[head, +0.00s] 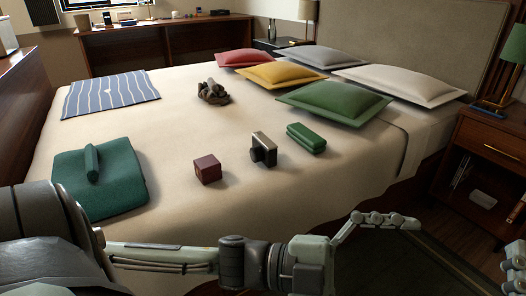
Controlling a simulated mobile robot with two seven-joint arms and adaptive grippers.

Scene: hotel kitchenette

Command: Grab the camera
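The camera (264,148), dark with a lighter metallic edge, stands on the beige bedspread near the bed's front right. It is between a dark red box and a green folded item. My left arm reaches in from the left along the bottom. Its gripper (385,222) is past the bed's front edge, right of and nearer than the camera, and does not touch it. One jointed finger shows clearly; the other side is unclear, so its opening cannot be told. A pale piece of mine shows at the right edge, but no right fingers can be made out.
The dark red box (207,169) and green folded item (306,138) flank the camera. A teal folded cloth (120,190) with a roll on it, a striped cloth (110,93), a dark brown bundle (213,93) and several pillows lie on the bed. A nightstand (485,160) stands right.

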